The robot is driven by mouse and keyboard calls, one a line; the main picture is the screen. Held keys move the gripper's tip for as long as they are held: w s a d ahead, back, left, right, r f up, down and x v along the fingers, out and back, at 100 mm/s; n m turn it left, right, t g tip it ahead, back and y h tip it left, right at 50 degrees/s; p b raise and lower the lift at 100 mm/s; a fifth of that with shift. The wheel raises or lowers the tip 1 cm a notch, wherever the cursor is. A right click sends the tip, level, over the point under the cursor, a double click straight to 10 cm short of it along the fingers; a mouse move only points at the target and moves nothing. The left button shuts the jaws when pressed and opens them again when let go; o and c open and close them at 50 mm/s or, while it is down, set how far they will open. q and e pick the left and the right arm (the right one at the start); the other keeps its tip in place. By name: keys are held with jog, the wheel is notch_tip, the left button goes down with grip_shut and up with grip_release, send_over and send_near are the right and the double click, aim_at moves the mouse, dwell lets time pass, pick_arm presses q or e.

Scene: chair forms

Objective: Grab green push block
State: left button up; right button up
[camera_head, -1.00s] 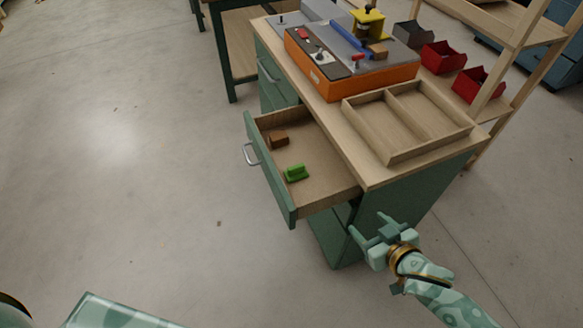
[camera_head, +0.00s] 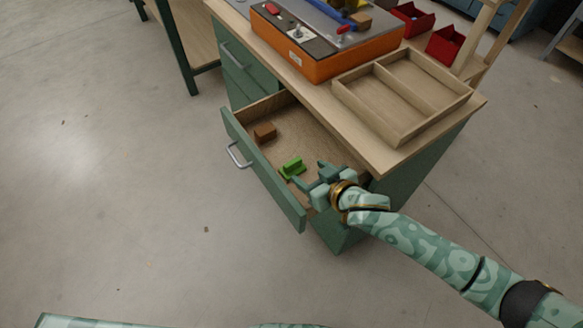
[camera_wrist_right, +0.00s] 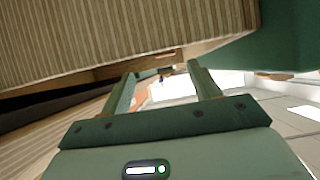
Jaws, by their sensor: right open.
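The green push block (camera_head: 292,168) lies on the floor of the open drawer (camera_head: 262,172), toward its near end. My right gripper (camera_head: 310,174) reaches in from the right over the drawer, its fingers pointing left toward the block. The fingertips are close to the block's right side, and I cannot tell whether they touch it. The right wrist view shows this gripper (camera_wrist_right: 162,76) with its two fingers apart and nothing held between them. I cannot make out the green block in that view. My left gripper is not in view.
A brown block (camera_head: 265,132) lies deeper left in the drawer. The countertop edge overhangs the drawer's right side, close to my arm. A divided wooden tray (camera_head: 402,96) and an orange box (camera_head: 318,66) stand on top. Open floor lies left of the drawer.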

aim_at(294, 163)
jog(key=shift+x, duration=1)
jog(key=b+x, duration=0.3)
jog(key=x, duration=0.1)
jog(key=shift+w+a+f+b, duration=0.1)
jog(key=shift+w+f+b, duration=0.05)
jog(key=shift+f+b, duration=0.3)
jog(key=shift+w+a+f, duration=0.15)
jog(key=shift+w+a, duration=0.05)
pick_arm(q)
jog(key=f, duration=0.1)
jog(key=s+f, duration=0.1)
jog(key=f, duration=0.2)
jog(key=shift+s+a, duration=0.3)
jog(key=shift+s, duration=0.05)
pick_arm(e)
jog(key=shift+r, duration=0.2)
jog(key=c, duration=0.7)
